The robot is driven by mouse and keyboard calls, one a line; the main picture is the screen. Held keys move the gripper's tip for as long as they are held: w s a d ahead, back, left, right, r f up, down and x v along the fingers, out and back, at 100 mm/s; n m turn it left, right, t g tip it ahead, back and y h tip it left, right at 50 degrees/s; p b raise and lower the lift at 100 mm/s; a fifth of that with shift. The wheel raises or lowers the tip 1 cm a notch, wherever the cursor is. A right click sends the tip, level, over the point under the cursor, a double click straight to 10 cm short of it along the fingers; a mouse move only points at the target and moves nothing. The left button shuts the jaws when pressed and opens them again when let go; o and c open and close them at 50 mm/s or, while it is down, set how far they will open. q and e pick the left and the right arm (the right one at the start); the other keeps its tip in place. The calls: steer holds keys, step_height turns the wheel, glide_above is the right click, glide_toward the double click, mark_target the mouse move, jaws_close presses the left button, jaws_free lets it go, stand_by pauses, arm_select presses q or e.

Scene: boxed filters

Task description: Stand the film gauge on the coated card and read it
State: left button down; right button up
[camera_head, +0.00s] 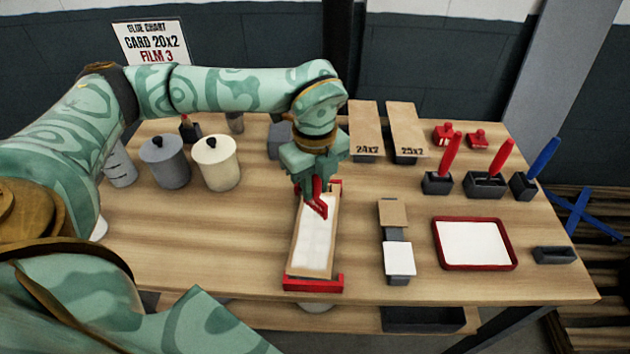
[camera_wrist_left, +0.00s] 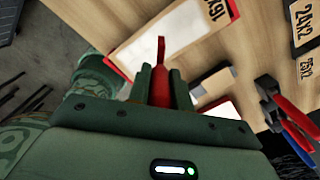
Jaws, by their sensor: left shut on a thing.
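A long card (camera_head: 316,235) with a white coated-looking strip lies in a holder with red ends (camera_head: 313,283) near the table's middle. My left gripper (camera_head: 317,190) is over the far part of this card, shut on a slim red tool (camera_head: 319,208) that points down toward the white strip. The left wrist view shows the red tool (camera_wrist_left: 161,75) between the fingers and the card (camera_wrist_left: 175,38) beyond it. I cannot tell whether the red tool is the film gauge or whether its tip touches the card. My right gripper is not in view.
A sign (camera_head: 151,43) reads "CARD 20x2 FILM 3". Boxes marked 24x2 (camera_head: 365,120) and 25x2 (camera_head: 405,125) stand behind. Two small red pieces (camera_head: 446,135) (camera_head: 477,138), several handled tools in dark holders (camera_head: 485,187) and a red tray (camera_head: 473,268) are right. Pots (camera_head: 166,162) stand left.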

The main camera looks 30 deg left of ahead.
mark_target(315, 206)
arm_select(q)
step_height(315, 206, down, 5)
steer(key=b, duration=0.4)
steer(key=shift+f, duration=0.2)
steer(key=shift+f+b, duration=0.25)
steer(key=shift+b, duration=0.1)
steer(key=shift+r, duration=0.1)
steer(key=shift+f, duration=0.55)
stand_by(0.3)
stand_by(1.2)
step_height(315, 206, up, 7)
steer(key=p, duration=0.5)
steer(key=shift+p, duration=0.35)
